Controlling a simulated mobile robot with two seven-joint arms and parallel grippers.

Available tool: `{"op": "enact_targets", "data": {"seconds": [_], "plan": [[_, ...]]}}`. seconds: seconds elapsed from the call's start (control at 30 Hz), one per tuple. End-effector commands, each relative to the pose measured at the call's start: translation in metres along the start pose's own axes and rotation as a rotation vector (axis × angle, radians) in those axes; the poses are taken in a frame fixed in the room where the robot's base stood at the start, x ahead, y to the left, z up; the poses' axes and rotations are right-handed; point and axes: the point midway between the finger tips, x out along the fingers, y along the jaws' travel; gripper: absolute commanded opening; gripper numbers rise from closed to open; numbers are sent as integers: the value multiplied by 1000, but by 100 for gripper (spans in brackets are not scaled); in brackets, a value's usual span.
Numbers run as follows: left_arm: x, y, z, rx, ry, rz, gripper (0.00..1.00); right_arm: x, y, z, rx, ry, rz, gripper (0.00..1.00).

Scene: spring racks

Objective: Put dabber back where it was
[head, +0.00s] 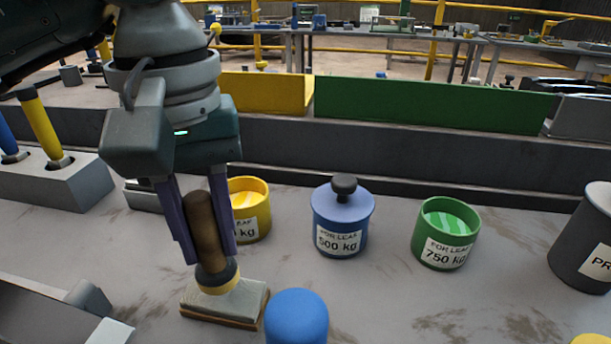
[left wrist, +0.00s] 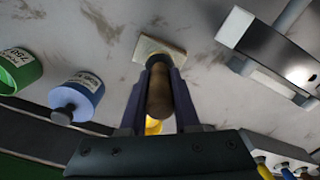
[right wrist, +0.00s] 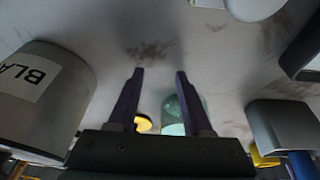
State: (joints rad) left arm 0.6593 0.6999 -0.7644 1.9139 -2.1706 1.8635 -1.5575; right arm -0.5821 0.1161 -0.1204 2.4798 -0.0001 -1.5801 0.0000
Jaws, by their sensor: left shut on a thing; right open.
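The dabber (head: 202,232) has a brown rounded handle, a yellow and dark collar and a square pale pad with a brown underside. It stands upright at the left of the head view, with its pad (head: 226,302) at or just above the table; I cannot tell whether it touches. My left gripper (head: 207,240) is shut on the handle, one purple finger on each side. The dabber also shows between the fingers in the left wrist view (left wrist: 159,90). My right gripper (right wrist: 157,75) is open and empty in the right wrist view, and is not seen in the head view.
Behind stand a yellow pot (head: 255,205), a lidded blue pot (head: 340,225) labelled 500 kg and a green pot (head: 446,235) labelled 750 kg. A blue rounded object (head: 297,318) is close right of the pad. A grey block (head: 65,185) holds coloured handles. A dark container (head: 585,240) stands right.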

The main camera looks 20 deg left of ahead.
Motion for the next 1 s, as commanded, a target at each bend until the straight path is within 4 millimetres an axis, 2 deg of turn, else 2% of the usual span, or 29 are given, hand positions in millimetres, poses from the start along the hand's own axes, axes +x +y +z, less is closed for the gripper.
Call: {"op": "enact_targets", "data": {"seconds": [0.03,0.13,0.53,0.57,0.6,0.8,1.0], "plan": [[9,0,1,-1,-4,-2,0,1,0,0,0,1,1,50],[18,0,1,1,-2,-1,0,2,1,0,-2,1,2,50],[23,0,0,2,0,1,0,7,2,2,-7,1,6,50],[22,0,0,2,0,1,33,5,2,1,-7,1,6,50],[21,0,0,1,0,1,38,5,2,1,-7,1,6,50],[21,0,0,1,0,1,60,4,2,1,-6,2,6,50],[21,0,0,1,0,1,60,4,2,1,-5,2,5,50]]}}
